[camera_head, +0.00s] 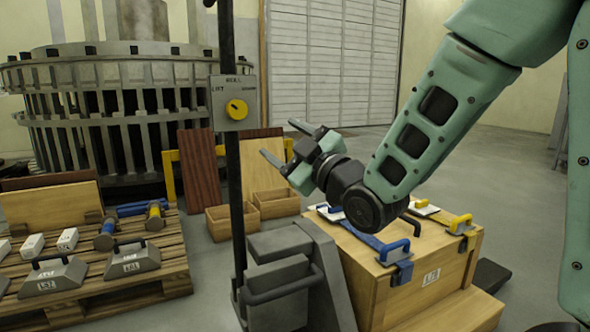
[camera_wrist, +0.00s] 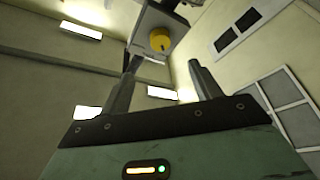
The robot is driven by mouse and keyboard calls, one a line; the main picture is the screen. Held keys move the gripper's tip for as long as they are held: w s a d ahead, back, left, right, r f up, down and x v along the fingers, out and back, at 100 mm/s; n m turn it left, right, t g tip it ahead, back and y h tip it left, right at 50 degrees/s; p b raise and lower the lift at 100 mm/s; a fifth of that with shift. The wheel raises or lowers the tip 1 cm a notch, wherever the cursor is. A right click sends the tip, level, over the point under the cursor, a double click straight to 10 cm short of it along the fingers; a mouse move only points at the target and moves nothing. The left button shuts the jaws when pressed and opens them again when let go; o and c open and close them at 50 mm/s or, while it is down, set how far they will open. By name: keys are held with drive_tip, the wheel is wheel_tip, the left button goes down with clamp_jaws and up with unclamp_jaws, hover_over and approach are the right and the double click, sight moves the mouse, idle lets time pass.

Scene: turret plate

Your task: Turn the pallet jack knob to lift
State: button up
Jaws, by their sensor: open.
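The yellow pallet jack knob (camera_head: 237,109) sits on a grey control plate (camera_head: 219,86) on the dark upright post (camera_head: 235,185). The plate has words around the knob, with LIFT at its left. My gripper (camera_head: 283,142) is open and empty, to the right of the knob and a little lower, its fingers pointing left. It is apart from the knob. In the wrist view the knob (camera_wrist: 160,39) shows above and between the two open fingers (camera_wrist: 166,88). Its exact pointer direction is too small to tell.
A wooden crate (camera_head: 421,287) with blue and yellow clamps stands below my arm. The grey pallet jack body (camera_head: 283,243) is at the post's foot. A wooden pallet (camera_head: 120,285) with weights and hammers lies at left. A large slatted ring machine (camera_head: 120,75) stands behind.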

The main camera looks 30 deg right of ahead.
drive_tip(key=b+v, duration=0.2)
drive_tip(key=b, duration=0.1)
drive_tip(key=shift+s+d+f+b, duration=0.1)
drive_tip(key=shift+s+b, duration=0.2)
drive_tip(key=shift+s, duration=0.05)
idle(0.3)
drive_tip(key=s+a+f+m+g+h+p, duration=0.1)
drive_tip(key=s+a+f+g+p, duration=0.2)
drive_tip(key=a+f+g, duration=0.25)
drive_tip(key=s+a+f+m+g+p, duration=0.2)
drive_tip(key=s+a+f+g+p, duration=0.2)
drive_tip(key=a+f+g, duration=0.15)
drive_tip(key=s+f+m+g+h+p, duration=0.1)
drive_tip(key=s+f+g+h+p, duration=0.1)
drive_tip(key=s+g, duration=0.5)
drive_tip(key=s+f+g+h+p, duration=0.2)
drive_tip(key=s+p, duration=0.1)
drive_tip(key=s, duration=0.9)
wheel_tip(320, 180, up, 38)
drive_tip(key=p, duration=3.7)
drive_tip(key=shift+a+f, duration=0.15)
drive_tip(key=shift+a, duration=0.15)
